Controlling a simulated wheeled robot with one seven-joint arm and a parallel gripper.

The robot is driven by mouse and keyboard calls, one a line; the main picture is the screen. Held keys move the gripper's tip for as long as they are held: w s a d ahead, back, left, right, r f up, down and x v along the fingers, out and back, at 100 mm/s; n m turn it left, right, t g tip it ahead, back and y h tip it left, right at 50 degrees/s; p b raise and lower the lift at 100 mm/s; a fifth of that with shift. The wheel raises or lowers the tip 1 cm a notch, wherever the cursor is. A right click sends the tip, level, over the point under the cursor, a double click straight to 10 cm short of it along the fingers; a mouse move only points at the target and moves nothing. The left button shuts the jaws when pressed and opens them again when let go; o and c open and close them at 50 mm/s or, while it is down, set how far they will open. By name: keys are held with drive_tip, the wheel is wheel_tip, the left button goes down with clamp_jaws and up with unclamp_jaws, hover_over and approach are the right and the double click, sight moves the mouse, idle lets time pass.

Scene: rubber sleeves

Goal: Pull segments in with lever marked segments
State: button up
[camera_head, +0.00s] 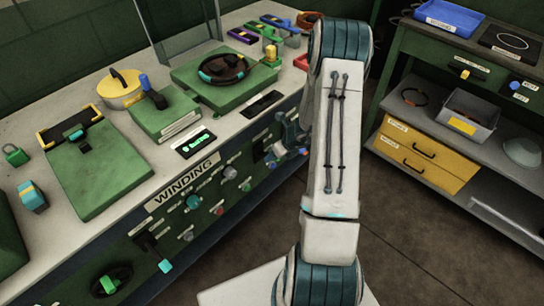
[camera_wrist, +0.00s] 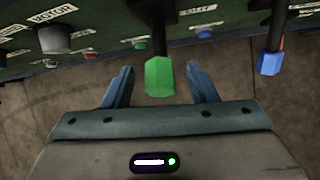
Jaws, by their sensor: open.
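In the wrist view a lever with a green faceted knob (camera_wrist: 159,77) on a dark stem stands between the two fingers of my gripper (camera_wrist: 160,72). The fingers are open, with a gap on each side of the knob. A second lever with a blue knob (camera_wrist: 269,63) is to the right, outside the fingers. Labels are on the panel above, but I cannot read "segments" on any of them. In the head view my gripper (camera_head: 288,138) is at the front panel of the bench, partly hidden by my arm.
The green panel marked WINDING (camera_head: 186,184) carries several knobs and levers, including a teal-tipped lever (camera_head: 165,266). A grey knob (camera_wrist: 54,40) is at left in the wrist view. A shelf unit with yellow drawers (camera_head: 420,155) stands at right. The floor between is clear.

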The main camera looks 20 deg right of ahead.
drive_tip(key=p+v, duration=0.1)
drive_tip(key=v, duration=0.8)
drive_tip(key=shift+r, duration=0.3)
drive_tip(key=shift+s, duration=0.1)
drive_tip(key=s+a+r+n+g, duration=0.1)
drive_tip(key=s+a+r+n, duration=0.2)
drive_tip(key=a+r+n, duration=0.45)
drive_tip(key=s+a+r+n+g, duration=0.1)
drive_tip(key=s+a+r+n, duration=0.1)
drive_tip(key=a+r+n, duration=0.55)
drive_tip(key=s+a+r+n+h, duration=0.1)
drive_tip(key=s+r+n, duration=0.4)
drive_tip(key=s+n, duration=0.2)
drive_tip(key=s+a+r+n+h, duration=0.1)
drive_tip(key=s+r+n+h, duration=0.1)
drive_tip(key=s+r+n, duration=0.3)
drive_tip(key=s+n, duration=0.3)
drive_tip(key=n, duration=0.2)
drive_tip(key=shift+s+n, duration=0.2)
drive_tip(key=shift+n, duration=0.2)
